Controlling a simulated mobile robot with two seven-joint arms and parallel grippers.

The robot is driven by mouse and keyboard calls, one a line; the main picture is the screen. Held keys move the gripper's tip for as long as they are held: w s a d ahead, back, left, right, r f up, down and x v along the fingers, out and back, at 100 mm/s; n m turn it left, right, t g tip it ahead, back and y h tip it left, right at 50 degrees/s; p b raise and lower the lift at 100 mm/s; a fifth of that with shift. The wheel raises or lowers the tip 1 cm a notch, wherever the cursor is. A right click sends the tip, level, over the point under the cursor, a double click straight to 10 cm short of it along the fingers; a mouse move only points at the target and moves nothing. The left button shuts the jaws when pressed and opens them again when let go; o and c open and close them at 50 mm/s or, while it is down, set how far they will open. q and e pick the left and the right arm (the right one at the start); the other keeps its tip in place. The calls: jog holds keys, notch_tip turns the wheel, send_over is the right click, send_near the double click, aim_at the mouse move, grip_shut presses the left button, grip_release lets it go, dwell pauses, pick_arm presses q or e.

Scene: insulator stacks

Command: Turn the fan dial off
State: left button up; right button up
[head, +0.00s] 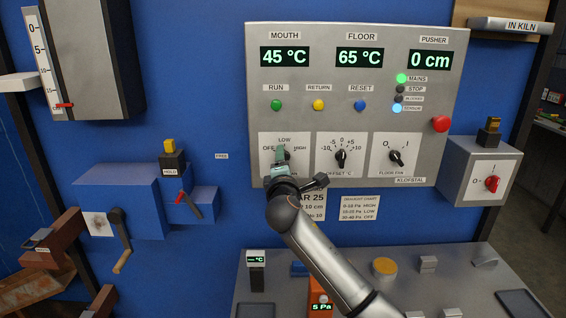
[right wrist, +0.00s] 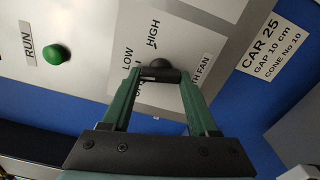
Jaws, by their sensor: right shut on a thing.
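The fan dial is a dark bar knob on a pale plate at the lower left of the grey control panel (head: 350,115). The labels OFF, LOW and HIGH stand around it. In the right wrist view the fan dial (right wrist: 160,74) sits between the green fingertips of my right gripper (right wrist: 161,75), which is shut on it. One end of the bar lies near the LOW and OFF labels; I cannot tell its exact setting. In the head view my right gripper (head: 281,155) covers most of the dial. My left gripper is not in view.
The offset dial (head: 341,156) and floor fan dial (head: 396,157) are close to the right. A green run button (head: 276,105) is above, and a red button (head: 440,124) is at the panel's right. A grey bench (head: 470,270) stands below.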

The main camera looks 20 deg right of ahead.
jog(key=n, duration=0.9)
jog(key=shift+d+f, duration=0.1)
jog(key=shift+n, duration=0.3)
dwell(0.4)
jog(key=o, duration=1.4)
jog(key=shift+s, duration=0.15)
jog(key=b+v, duration=0.1)
jog(key=v, duration=1.1)
jog(key=shift+s+b, duration=0.15)
jog(key=shift+b, duration=0.15)
